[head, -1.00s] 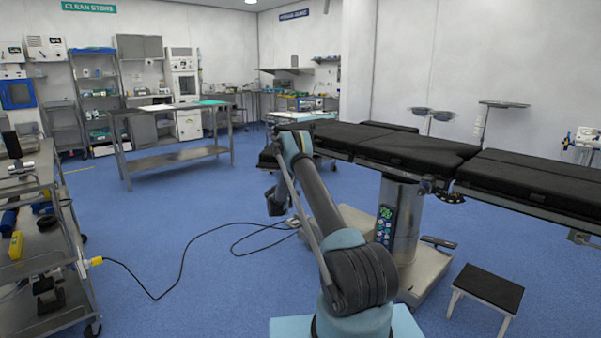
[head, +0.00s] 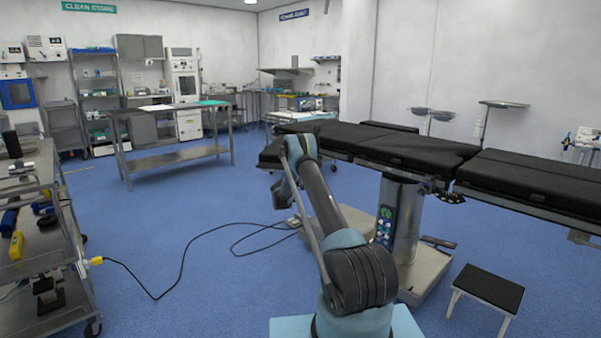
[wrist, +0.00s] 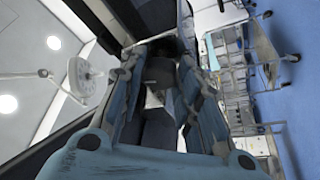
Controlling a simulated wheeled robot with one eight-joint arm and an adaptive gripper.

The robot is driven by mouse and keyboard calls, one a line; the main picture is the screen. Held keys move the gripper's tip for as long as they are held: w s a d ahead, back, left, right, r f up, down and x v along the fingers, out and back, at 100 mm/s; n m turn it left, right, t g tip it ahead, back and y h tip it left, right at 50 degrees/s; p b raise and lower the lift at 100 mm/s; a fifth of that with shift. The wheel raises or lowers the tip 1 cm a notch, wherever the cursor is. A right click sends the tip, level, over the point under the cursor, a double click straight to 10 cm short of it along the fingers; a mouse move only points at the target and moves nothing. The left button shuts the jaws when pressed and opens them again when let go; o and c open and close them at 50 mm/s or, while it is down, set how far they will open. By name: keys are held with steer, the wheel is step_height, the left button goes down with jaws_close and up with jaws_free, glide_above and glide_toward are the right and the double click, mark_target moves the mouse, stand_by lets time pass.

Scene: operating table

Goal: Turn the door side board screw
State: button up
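The operating table (head: 420,152) stands at the right with black pads. My arm reaches up to its left end, where the elbow hides part of the edge. My gripper is hard to make out in the head view. In the wrist view my gripper (wrist: 158,60) has its two fingers apart, one on each side of a dark cylindrical part (wrist: 159,70) with a grey metal block below it in the picture. This may be the screw, but I cannot tell for sure. Contact between the fingers and this part cannot be made out.
A step stool (head: 487,287) stands at the lower right. A steel cart (head: 40,240) with tools is at the left. A black cable (head: 180,270) crosses the blue floor towards the table base. A steel bench (head: 172,150) stands further back. The floor between is mostly clear.

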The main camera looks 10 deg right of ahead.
steer(key=shift+n+y, duration=0.7)
steer(key=shift+n, duration=1)
steer(key=shift+a, duration=0.1)
steer(key=o, duration=1.1)
steer(key=shift+c, duration=0.2)
steer(key=v, duration=1.2)
